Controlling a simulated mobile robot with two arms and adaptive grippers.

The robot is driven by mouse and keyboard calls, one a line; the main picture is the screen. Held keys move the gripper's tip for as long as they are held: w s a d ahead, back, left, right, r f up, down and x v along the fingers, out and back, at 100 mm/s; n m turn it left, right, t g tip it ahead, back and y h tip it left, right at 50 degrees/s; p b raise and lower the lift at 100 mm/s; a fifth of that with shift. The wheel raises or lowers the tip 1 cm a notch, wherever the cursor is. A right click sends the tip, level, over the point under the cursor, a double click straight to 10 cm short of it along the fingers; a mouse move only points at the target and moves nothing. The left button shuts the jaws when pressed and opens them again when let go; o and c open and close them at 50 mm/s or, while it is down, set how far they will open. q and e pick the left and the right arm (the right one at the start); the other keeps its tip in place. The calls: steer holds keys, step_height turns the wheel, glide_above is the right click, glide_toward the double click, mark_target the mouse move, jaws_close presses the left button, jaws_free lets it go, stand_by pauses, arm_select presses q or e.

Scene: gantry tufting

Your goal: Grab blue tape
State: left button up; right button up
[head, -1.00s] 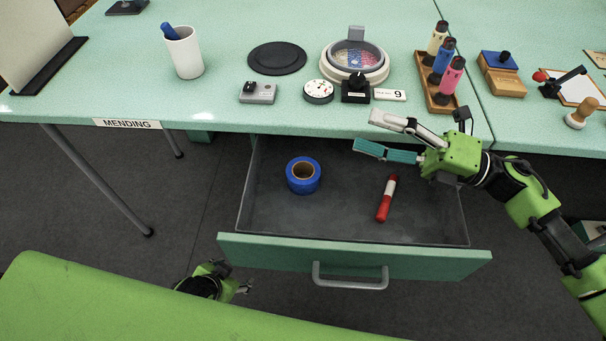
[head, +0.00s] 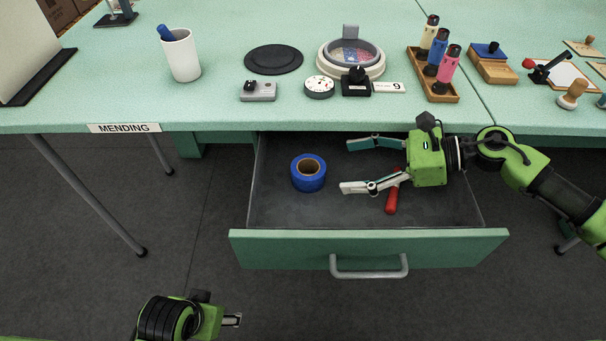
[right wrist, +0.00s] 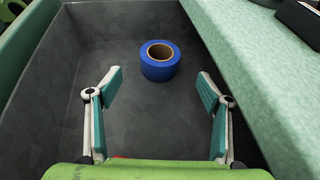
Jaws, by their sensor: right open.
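The blue tape (head: 308,180) is a roll with a tan core, lying flat in the left part of the open drawer (head: 370,248). It also shows in the right wrist view (right wrist: 161,68), ahead of the fingers and roughly between their lines. My right gripper (head: 344,166) is open and empty over the drawer, to the right of the tape and apart from it. In the right wrist view its two fingers (right wrist: 158,88) are spread wide. My left gripper (head: 232,320) is low at the bottom left, outside the drawer; its jaw opening is too small to judge.
A red marker-like stick (head: 391,200) lies in the drawer, partly hidden under my right gripper. The drawer walls surround the tape, and the tabletop edge (head: 215,127) overhangs the drawer's back. A white cup (head: 182,58) and a bottle rack (head: 432,88) stand on the table.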

mark_target(322, 169)
steer(key=x, duration=1)
steer(key=c, duration=1.2)
